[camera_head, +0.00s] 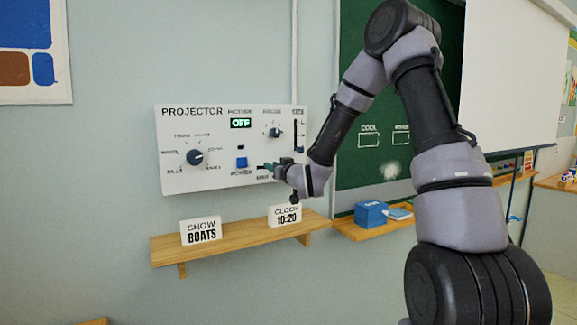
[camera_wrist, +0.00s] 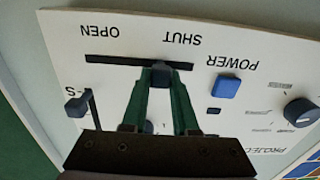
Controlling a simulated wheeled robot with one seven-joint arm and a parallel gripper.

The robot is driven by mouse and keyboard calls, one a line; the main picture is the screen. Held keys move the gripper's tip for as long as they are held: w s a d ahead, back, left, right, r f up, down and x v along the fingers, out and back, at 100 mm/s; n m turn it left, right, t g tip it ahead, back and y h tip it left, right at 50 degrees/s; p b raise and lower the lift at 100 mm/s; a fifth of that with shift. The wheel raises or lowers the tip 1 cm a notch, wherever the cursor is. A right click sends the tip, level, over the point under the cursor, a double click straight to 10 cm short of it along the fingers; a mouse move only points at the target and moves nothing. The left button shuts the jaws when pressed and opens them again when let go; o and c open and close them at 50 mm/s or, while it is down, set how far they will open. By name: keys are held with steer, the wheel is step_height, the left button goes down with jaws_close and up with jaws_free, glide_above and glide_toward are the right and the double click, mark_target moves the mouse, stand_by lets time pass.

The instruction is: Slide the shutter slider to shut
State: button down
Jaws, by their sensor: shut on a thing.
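The white projector panel (camera_head: 212,182) is on the wall. In the wrist view, which is upside down, its dark horizontal shutter slot (camera_wrist: 105,59) runs between the labels OPEN on the left and SHUT on the right. The dark blue shutter slider (camera_wrist: 160,72) stands on the SHUT side of the slot's middle, with some slot still showing beyond it. My gripper (camera_wrist: 160,82) has its green fingers shut on the slider. In the head view my gripper (camera_head: 268,168) is at the panel's lower right, and it hides most of the slot and the slider.
Near the SHUT end is the blue power button (camera_head: 241,162). The panel also has a large dial (camera_head: 195,157), a smaller knob (camera_head: 275,132), a vertical slider (camera_head: 299,148) and a display (camera_head: 240,123) reading OFF. A wooden shelf (camera_head: 225,239) with two signs is below.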

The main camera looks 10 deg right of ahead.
steer(key=shift+s+a, duration=0.25)
steer(key=shift+a, duration=0.35)
steer(key=shift+s+a, duration=0.2)
steer(key=shift+a, duration=0.4)
steer(key=c, duration=0.7)
jaws_free()
steer(key=shift+a, duration=0.15)
steer(key=shift+s+d, duration=0.2)
steer(key=shift+s, duration=0.2)
steer(key=v, duration=1)
